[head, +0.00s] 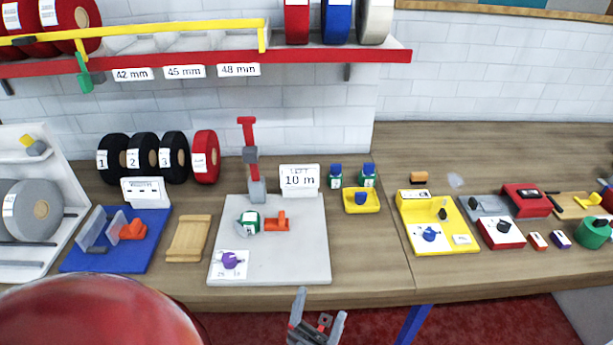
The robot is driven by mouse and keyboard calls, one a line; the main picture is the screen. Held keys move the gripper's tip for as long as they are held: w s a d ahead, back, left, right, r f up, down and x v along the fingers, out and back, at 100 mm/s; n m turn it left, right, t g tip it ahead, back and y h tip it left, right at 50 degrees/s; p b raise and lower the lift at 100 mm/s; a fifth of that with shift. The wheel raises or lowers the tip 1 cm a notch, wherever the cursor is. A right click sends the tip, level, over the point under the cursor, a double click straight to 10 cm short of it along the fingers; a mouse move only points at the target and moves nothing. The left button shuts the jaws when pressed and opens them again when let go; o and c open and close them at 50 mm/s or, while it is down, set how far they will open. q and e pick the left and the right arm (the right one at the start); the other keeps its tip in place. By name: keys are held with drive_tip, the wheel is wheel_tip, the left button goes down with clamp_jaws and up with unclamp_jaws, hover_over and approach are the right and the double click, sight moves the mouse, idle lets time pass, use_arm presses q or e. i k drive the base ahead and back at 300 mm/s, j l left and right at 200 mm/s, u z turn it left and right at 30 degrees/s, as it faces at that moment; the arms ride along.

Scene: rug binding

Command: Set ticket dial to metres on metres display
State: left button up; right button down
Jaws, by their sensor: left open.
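The metres display (299,180) is a white sign reading "10 m" at the back of the pale grey board (290,262). A purple knob (231,260) sits on a white card with small numbers at that board's front left corner; it looks like the ticket dial. The numbers and the knob's pointing direction are too small to read surely. My left gripper (319,318) is at the bottom middle, in front of the table edge, to the right of the knob and apart from it. Its fingers are open and empty. My right gripper is not in view.
A green-and-white roll (249,222) and an orange piece (277,222) are on the grey board, with a red-handled lever (248,150) behind. A wooden block (188,238) lies to the left. A yellow board (440,240) with a blue knob (430,233) is to the right.

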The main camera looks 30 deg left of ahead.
sight(229, 262)
drive_tip(key=u, duration=1.25)
